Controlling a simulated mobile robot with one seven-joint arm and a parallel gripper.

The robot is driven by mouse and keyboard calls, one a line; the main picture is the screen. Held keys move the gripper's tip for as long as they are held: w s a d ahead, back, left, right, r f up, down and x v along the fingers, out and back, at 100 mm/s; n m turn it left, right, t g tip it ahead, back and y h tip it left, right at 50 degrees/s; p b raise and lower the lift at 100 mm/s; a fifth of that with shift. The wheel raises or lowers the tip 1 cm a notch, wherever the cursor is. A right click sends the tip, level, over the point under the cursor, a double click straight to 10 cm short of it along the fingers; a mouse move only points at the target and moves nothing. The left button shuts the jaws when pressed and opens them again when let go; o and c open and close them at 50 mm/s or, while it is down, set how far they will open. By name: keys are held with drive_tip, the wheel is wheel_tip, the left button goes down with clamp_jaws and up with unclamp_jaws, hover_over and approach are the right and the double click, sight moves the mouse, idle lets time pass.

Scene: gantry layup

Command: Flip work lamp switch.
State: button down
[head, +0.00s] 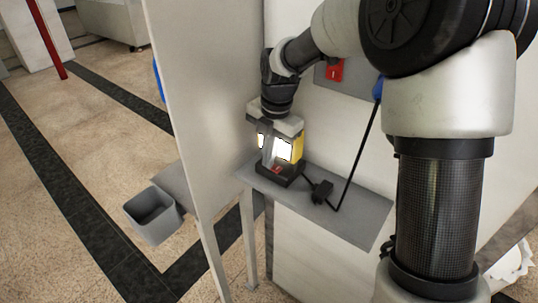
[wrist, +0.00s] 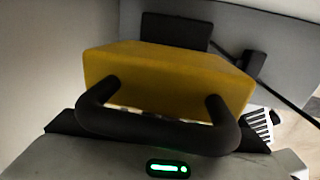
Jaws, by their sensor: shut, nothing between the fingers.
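The yellow work lamp (head: 298,148) stands upright on a small grey shelf (head: 345,212), its front panel glowing bright white in the head view. A small red switch (head: 277,170) shows on its black base. My gripper (head: 267,163) points down in front of the lamp, its fingers shut and empty, the tips close to the switch. I cannot tell whether they touch it. In the wrist view the lamp's yellow top (wrist: 165,70) and black handle (wrist: 155,128) fill the middle. The fingertips and the switch are hidden there.
A black cord with an adapter block (head: 322,190) lies on the shelf right of the lamp and runs up the wall. A grey panel with a red switch (head: 334,70) is on the wall behind. A partition (head: 200,90) stands close at left. A grey bin (head: 153,217) is on the floor.

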drive_tip(key=shift+a+h+p, duration=0.2)
drive_tip(key=shift+h+p, duration=0.1)
drive_tip(key=shift+p, duration=0.3)
drive_tip(key=shift+w+f+g, duration=0.1)
drive_tip(key=shift+f+g, duration=0.2)
drive_tip(key=shift+f, duration=0.1)
drive_tip(key=shift+d, duration=0.2)
drive_tip(key=shift+s+d, duration=0.6)
drive_tip(key=shift+s, duration=0.05)
drive_tip(key=shift+r, duration=0.1)
drive_tip(key=shift+w+r, duration=0.1)
drive_tip(key=shift+r, duration=0.3)
wheel_tip(320, 180, up, 17)
drive_tip(key=p, duration=0.1)
drive_tip(key=shift+d, duration=0.15)
